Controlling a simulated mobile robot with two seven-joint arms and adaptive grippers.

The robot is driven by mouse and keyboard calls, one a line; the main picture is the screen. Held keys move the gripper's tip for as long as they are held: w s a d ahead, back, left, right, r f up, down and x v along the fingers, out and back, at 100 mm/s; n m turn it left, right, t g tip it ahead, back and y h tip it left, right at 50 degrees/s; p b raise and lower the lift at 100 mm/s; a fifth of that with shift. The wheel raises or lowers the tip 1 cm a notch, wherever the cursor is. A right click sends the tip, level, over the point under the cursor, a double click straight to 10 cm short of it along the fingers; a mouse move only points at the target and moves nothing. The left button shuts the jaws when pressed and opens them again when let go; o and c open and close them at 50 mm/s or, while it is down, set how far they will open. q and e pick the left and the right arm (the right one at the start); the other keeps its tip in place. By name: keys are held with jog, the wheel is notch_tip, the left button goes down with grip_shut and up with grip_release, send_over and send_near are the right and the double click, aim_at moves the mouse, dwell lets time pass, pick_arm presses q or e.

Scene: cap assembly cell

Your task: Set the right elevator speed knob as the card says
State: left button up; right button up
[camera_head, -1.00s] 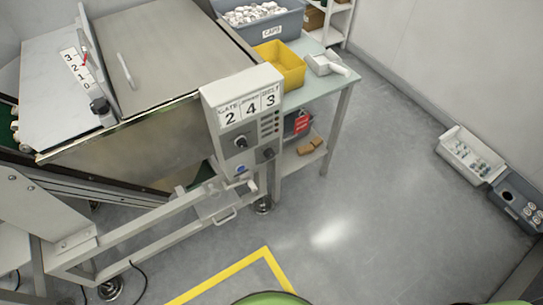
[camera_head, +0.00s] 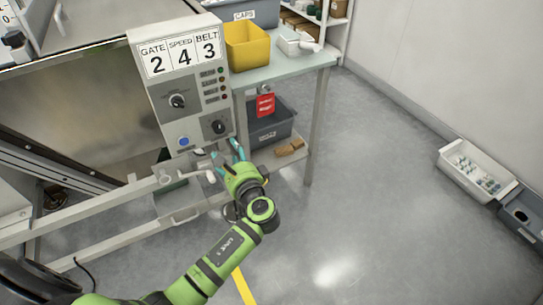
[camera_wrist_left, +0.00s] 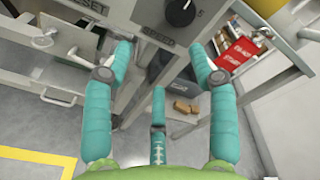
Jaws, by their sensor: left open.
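The card (camera_head: 180,54) on top of the grey control box reads GATE 2, SPEED 4, BELT 3. The box face (camera_head: 197,89) carries an upper left black knob (camera_head: 177,101) and a lower right black knob (camera_head: 219,127). Their labels are too small to read in the head view. In the left wrist view a black knob (camera_wrist_left: 180,11) is at the top, with a 5 beside it; its pointer setting is unclear. My left gripper (camera_head: 224,158) is open and empty, just below the box and apart from the knobs; its teal fingers (camera_wrist_left: 160,66) are spread in the wrist view. My right gripper is not in view.
A blue button (camera_head: 184,141) sits low on the box, left of the lower knob. A metal rail with a handle (camera_head: 186,216) runs below. To the right stand a table (camera_head: 290,66) with a yellow bin (camera_head: 247,47) and a red tag (camera_head: 265,105).

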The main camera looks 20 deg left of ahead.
aim_at(220, 130)
pick_arm(q)
jog(key=shift+y, duration=0.7)
jog(key=w+a+r, duration=0.1)
jog(key=w+a, duration=0.1)
jog(key=w+a+r, duration=0.2)
jog(key=shift+w+a+r+b, duration=0.15)
jog(key=shift+w+a+b, duration=0.05)
jog(key=shift+w+b, duration=0.15)
jog(key=shift+c, duration=0.4)
jog(key=c, duration=1.1)
